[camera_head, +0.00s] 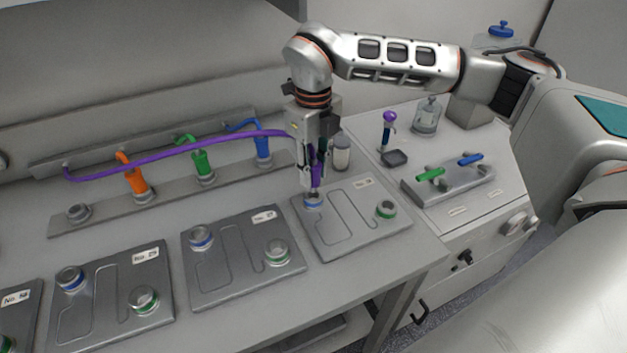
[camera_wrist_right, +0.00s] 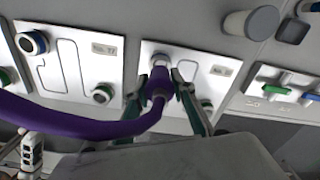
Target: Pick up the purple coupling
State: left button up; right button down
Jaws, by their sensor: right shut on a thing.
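The purple coupling (camera_head: 317,168) is held upright between the fingers of my right gripper (camera_head: 314,184). In the right wrist view the coupling (camera_wrist_right: 160,84) sits between the two green-edged fingers (camera_wrist_right: 168,90). Its purple hose (camera_head: 190,146) runs left to the back rail. The coupling's lower end is at or just above the blue-ringed port (camera_head: 313,201) of the rightmost plate (camera_head: 345,245); I cannot tell if they touch. My left gripper is not in view.
Orange (camera_head: 137,184), green (camera_head: 203,162) and blue (camera_head: 263,148) couplings stand on the back strip, beside an empty port (camera_head: 78,213). Several numbered plates line the bench front. A jar (camera_head: 341,153) stands close behind my gripper. A green-and-blue-handled valve block (camera_head: 448,187) is at right.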

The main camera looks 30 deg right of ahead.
notch_tip(320, 180, up, 16)
dwell(0.4)
jog(key=c, duration=2.5)
grip_release()
jog(key=shift+c, duration=0.2)
grip_shut()
notch_tip(320, 180, up, 5)
jog(key=p, duration=0.3)
